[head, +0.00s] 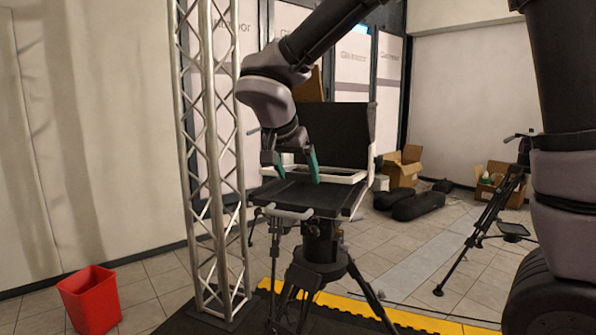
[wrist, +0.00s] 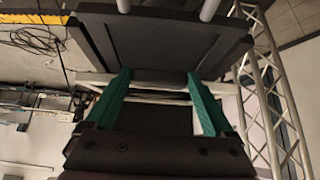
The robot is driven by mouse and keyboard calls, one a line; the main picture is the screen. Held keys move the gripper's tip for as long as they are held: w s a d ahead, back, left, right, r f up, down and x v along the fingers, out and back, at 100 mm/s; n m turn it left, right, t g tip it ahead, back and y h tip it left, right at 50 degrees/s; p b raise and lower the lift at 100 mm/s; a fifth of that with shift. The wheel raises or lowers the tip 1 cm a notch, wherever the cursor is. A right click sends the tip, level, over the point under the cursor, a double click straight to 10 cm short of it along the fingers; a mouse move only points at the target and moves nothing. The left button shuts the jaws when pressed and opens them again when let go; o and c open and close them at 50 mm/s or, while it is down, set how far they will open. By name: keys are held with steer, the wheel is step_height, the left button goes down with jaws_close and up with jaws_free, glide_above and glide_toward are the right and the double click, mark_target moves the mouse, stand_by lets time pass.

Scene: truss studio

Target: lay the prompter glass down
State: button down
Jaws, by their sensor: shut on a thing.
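The prompter glass shows in the head view as a white-rimmed pane (head: 345,175), low and seen at a shallow angle above the black prompter tray (head: 305,197). A black upright panel (head: 340,133) stands behind it. My gripper (head: 297,168) has green fingertips and is shut on the glass at its near left part. In the wrist view, pale rim bars (wrist: 160,97) cross between the two fingers of my gripper (wrist: 158,90). The arm hides part of the glass, and I cannot tell whether its rim touches the tray.
A tripod (head: 318,265) carries the prompter. A metal truss (head: 212,150) stands close on the left, with a red bin (head: 90,298) beyond it. Cardboard boxes (head: 402,166), black bags (head: 415,204) and a second tripod (head: 490,215) are at right. Yellow edging (head: 410,318) crosses the floor.

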jaws_free()
steer(key=shift+s+f, duration=0.2)
steer(key=shift+f, duration=0.1)
steer(key=shift+w+r, duration=0.1)
steer(key=shift+a+r, duration=0.15)
steer(key=shift+r, duration=0.15)
steer(key=v, duration=1)
steer(key=shift+s, duration=0.2)
steer(key=s+d+y, duration=0.2)
steer(key=d, duration=1.3)
steer(key=s+d+y, duration=0.2)
steer(key=d, duration=1.3)
steer(key=shift+s+d+f+y, duration=0.2)
steer(key=shift+s+f+y, duration=0.1)
steer(key=shift+s+f, duration=0.1)
